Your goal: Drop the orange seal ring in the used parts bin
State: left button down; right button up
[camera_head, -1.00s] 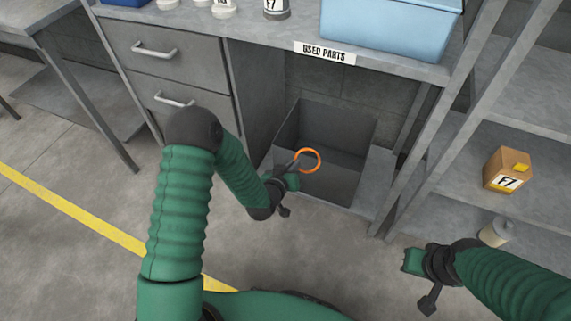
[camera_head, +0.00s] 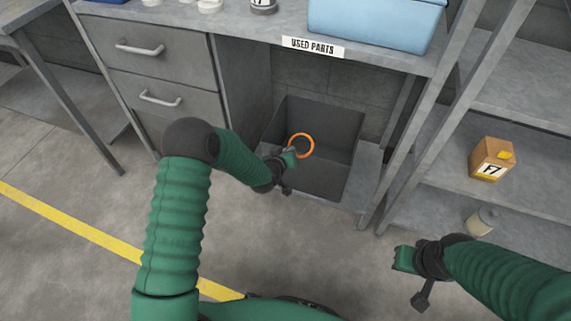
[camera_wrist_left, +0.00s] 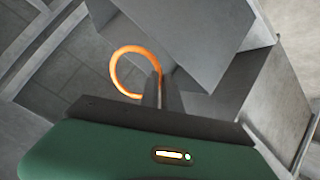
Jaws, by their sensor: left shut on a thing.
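The orange seal ring (camera_head: 301,146) is held at its edge by my left gripper (camera_head: 290,155), which is shut on it. In the head view the ring appears over the opening of the grey used parts bin (camera_head: 345,175), under the bench. In the left wrist view the ring (camera_wrist_left: 114,72) stands out to the left of the closed fingers (camera_wrist_left: 160,92). The height of the ring above the bin cannot be told exactly. My right gripper (camera_head: 404,273) is at the lower right, away from the bin, and its finger opening is unclear.
A "USED PARTS" label (camera_head: 313,47) is on the bench edge above the bin. A drawer cabinet (camera_head: 155,75) stands left of it. A light blue bin (camera_head: 375,25) sits on the bench. The right shelf holds an F7 box (camera_head: 491,160) and a pale cylinder (camera_head: 480,221).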

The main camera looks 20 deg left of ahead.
pick_arm(q)
jog(key=w+d+b, duration=0.1)
jog(key=w+b, duration=0.4)
jog(key=w, duration=0.8)
jog(key=shift+d, duration=0.15)
jog(key=shift+r, duration=0.1)
jog(key=c, duration=1.5)
grip_release()
jog(key=shift+s, duration=0.1)
